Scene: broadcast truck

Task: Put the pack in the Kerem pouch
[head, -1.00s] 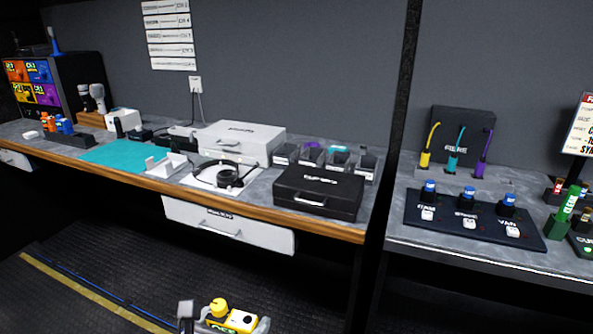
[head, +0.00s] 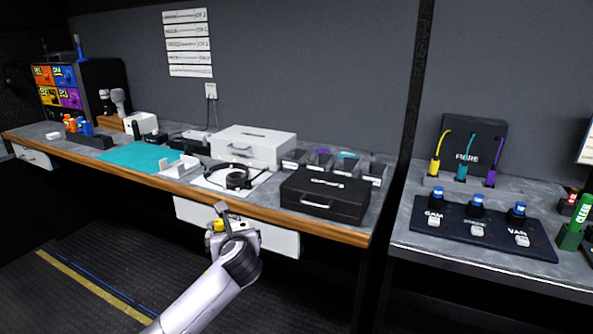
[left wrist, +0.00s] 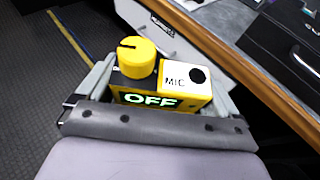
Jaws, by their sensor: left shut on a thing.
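My left gripper (head: 225,222) is shut on the yellow pack (head: 215,226), held up in front of the drawer of the long bench. In the left wrist view the pack (left wrist: 150,95) sits between the fingers, with a yellow knob, a white MIC face with a black round spot, and a lit OFF display. In the head view my gripper mostly covers it. Several dark open holders (head: 345,166) with pale labels stand in a row at the bench's right end. They may be the pouches, but I cannot read Kerem on any. My right gripper is not in view.
A black case (head: 325,195) lies in front of the holders, and a white case (head: 252,145) lies to their left. A headset (head: 235,177) and a teal mat (head: 140,157) are on the bench. A switch panel (head: 480,225) is on the right-hand bench. The wooden bench edge (head: 280,219) is beyond my gripper.

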